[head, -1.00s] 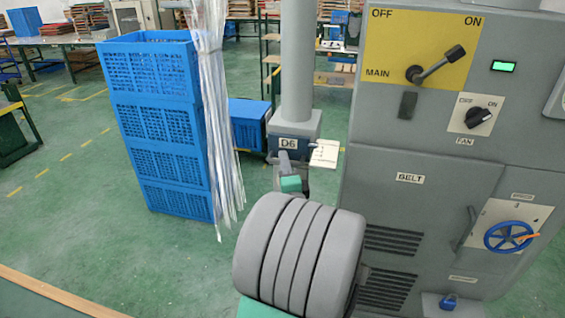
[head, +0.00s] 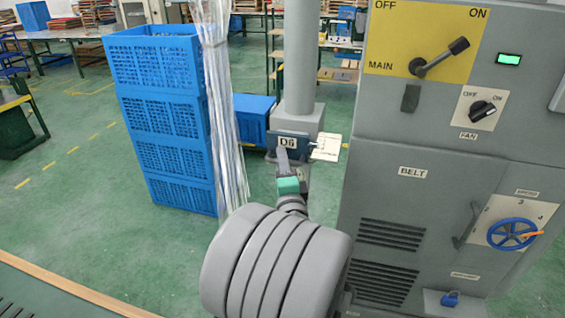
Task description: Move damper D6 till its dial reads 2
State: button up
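Damper D6 is a grey vertical duct (head: 298,60) with a dark box (head: 287,142) at its lower end, labelled D6. A small pale dial plate (head: 328,148) sticks out to the right of the box. Its marks are too small to read, and I cannot make out a pointer or handle. My gripper (head: 283,153) is right in front of the box, just below the label, and overlaps its lower edge. I cannot tell whether it touches the damper. The fingers show as one grey shape, so their opening is hidden.
A grey machine cabinet (head: 400,230) stands close on the right, with a main lever (head: 440,58), a fan knob (head: 482,111) and a blue handwheel (head: 512,234). Stacked blue crates (head: 160,125) and hanging clear strips (head: 222,110) stand on the left. Green floor lies open farther left.

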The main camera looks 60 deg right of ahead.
jog(key=b+v, duration=0.3)
jog(key=v, duration=0.4)
jog(key=shift+s+a, duration=0.25)
jog(key=shift+a, duration=0.05)
jog(key=shift+f, duration=0.1)
